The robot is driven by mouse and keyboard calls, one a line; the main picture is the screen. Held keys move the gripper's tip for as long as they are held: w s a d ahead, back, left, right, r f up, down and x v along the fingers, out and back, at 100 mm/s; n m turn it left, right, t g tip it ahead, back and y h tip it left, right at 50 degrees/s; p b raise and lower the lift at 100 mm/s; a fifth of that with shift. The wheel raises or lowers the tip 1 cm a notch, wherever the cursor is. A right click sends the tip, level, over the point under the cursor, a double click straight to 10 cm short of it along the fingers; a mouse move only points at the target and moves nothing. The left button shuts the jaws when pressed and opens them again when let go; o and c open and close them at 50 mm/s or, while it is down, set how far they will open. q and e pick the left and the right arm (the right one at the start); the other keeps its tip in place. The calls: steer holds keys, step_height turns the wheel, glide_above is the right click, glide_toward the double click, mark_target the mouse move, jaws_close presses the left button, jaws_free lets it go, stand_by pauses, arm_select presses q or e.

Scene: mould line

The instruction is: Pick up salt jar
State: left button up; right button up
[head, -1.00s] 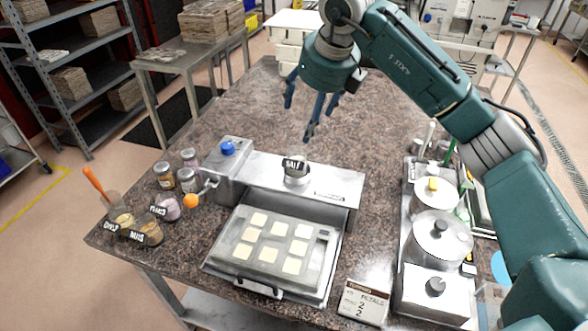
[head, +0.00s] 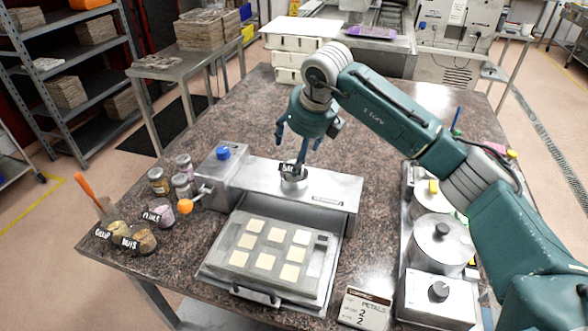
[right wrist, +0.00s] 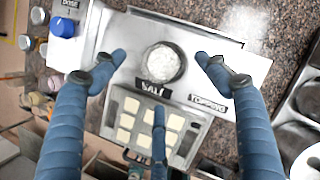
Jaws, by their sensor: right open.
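The salt jar (head: 292,172) is a small clear jar of white salt with a black label. It stands on the steel topping machine (head: 325,188), near the middle of its flat top. The right wrist view shows the jar (right wrist: 161,62) from above, with its round opening and the SALT label. My right gripper (head: 294,150) is above the jar, pointing down, with its blue fingers spread. In the right wrist view the open fingers (right wrist: 158,75) lie on both sides of the jar and below it, apart from it. My left gripper is not in view.
A tray (head: 222,262) with several pale squares sits in front of the machine. Several ingredient jars (head: 158,212) stand at the left, with an orange-handled tool (head: 86,186). Steel pots (head: 440,240) line the right side. The counter behind the machine (head: 350,120) is clear.

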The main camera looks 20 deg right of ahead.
mark_target(293, 157)
steer(key=x, duration=0.1)
steer(key=p+x, duration=0.1)
steer(key=x, duration=0.1)
steer(key=shift+w+a+p, duration=0.1)
steer(key=shift+a+p, duration=0.15)
steer(key=shift+p, duration=0.05)
steer(key=shift+w+f, duration=0.1)
steer(key=shift+f, duration=0.2)
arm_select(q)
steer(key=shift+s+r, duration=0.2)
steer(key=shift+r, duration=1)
arm_select(e)
steer(key=shift+r, duration=0.1)
steer(key=c, duration=1.7)
steer(key=shift+o, duration=0.2)
